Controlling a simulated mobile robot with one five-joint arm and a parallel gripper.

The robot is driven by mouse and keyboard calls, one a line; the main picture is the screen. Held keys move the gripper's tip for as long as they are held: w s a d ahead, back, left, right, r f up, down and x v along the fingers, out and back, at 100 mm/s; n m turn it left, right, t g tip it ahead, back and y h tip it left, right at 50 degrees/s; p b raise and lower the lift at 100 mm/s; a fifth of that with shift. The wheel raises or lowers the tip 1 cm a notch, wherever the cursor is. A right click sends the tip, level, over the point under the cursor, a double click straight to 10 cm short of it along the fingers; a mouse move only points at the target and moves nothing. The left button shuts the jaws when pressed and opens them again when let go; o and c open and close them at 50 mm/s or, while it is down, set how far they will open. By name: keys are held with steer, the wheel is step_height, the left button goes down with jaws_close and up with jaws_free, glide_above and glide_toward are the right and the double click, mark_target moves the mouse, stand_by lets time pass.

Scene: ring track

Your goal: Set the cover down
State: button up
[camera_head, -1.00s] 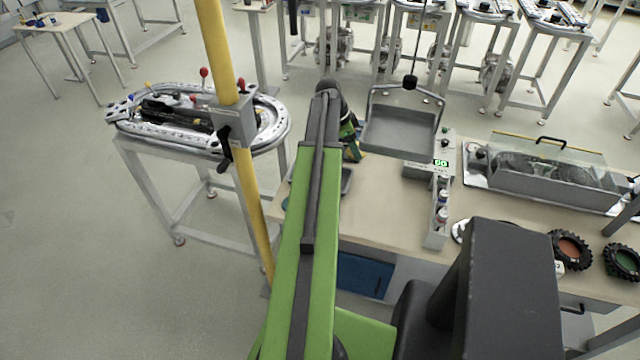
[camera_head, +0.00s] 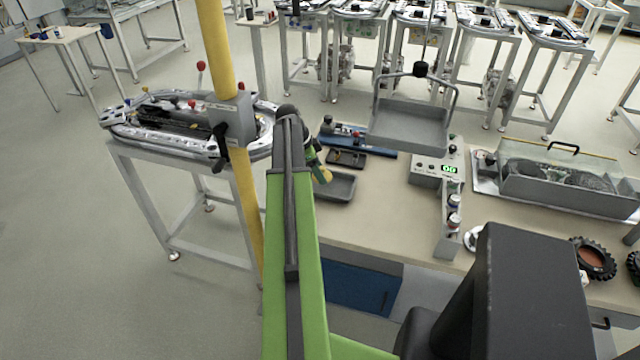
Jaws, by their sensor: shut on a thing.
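My gripper (camera_head: 321,173) shows only as a small green, black and yellow end just right of my green arm, above the near left part of the workbench. Its jaws are shut, but what they hold is too small and hidden to make out. It is over or beside a small grey tray (camera_head: 336,188). A clear cover (camera_head: 545,160) with a black handle shows at the right, over a long grey box on the bench. My gripper is well apart from that clear cover.
The workbench (camera_head: 375,215) has bare room in front of the grey tray. A grey pan (camera_head: 410,128) hangs above its back. A control box (camera_head: 430,170) with a green display stands right of centre. A yellow post (camera_head: 243,175) and an oval track table (camera_head: 125,125) stand left.

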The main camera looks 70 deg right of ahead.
step_height(320, 180, down, 4)
steer(key=b, duration=0.4)
steer(key=shift+f, duration=0.2)
steer(key=shift+r, duration=0.25)
steer(key=shift+f, duration=0.25)
steer(key=o, duration=1.4)
steer(key=shift+r, duration=0.1)
steer(key=shift+c, duration=0.2)
steer(key=shift+r+p, duration=0.5)
steer(key=shift+r, duration=0.05)
steer(key=p+v, duration=1)
steer(key=v, duration=0.1)
steer(key=shift+w, duration=0.2)
